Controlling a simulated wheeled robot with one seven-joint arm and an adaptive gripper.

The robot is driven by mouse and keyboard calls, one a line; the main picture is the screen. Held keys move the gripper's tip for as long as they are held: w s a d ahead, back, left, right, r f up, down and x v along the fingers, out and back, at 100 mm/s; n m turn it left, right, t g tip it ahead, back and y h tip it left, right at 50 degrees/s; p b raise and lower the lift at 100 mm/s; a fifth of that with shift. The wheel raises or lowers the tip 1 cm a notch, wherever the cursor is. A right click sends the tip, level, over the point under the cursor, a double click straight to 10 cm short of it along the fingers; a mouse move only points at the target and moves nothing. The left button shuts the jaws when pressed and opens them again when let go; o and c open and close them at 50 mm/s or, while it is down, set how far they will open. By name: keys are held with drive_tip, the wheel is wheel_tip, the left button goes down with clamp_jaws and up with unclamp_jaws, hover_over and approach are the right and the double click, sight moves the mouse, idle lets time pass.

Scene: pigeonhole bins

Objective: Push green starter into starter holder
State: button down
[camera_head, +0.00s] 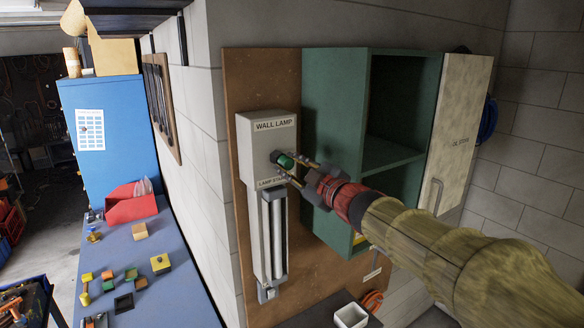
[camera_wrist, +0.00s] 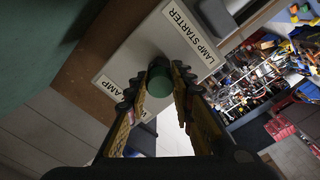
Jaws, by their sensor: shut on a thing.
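The green starter (camera_head: 285,161) is a small green cylinder at the front of the white wall lamp housing (camera_head: 282,126). The dark round starter holder (camera_head: 275,156) sits in the housing just behind it. My gripper (camera_head: 289,172) reaches in from the right, with its fingers on either side of the starter. In the wrist view the starter (camera_wrist: 159,83) is between the fingertips of my gripper (camera_wrist: 158,82), in front of the white housing (camera_wrist: 165,45). The gripper is shut on the starter. How deep the starter sits in the holder is hidden.
A green open cabinet (camera_head: 335,130) with its pale door (camera_head: 462,130) swung open stands right of the lamp. The lamp tubes (camera_head: 272,235) hang below the holder. A blue bench (camera_head: 170,290) with several small blocks and a red bin (camera_head: 131,206) is at left.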

sight(290, 166)
drive_tip(key=shift+w+a, duration=0.1)
drive_tip(key=shift+w, duration=0.1)
drive_tip(key=c, duration=1.5)
unclamp_jaws()
drive_tip(key=shift+o, duration=0.2)
drive_tip(key=shift+w, duration=0.1)
drive_tip(key=shift+v, duration=2.6)
drive_tip(key=shift+a, duration=0.1)
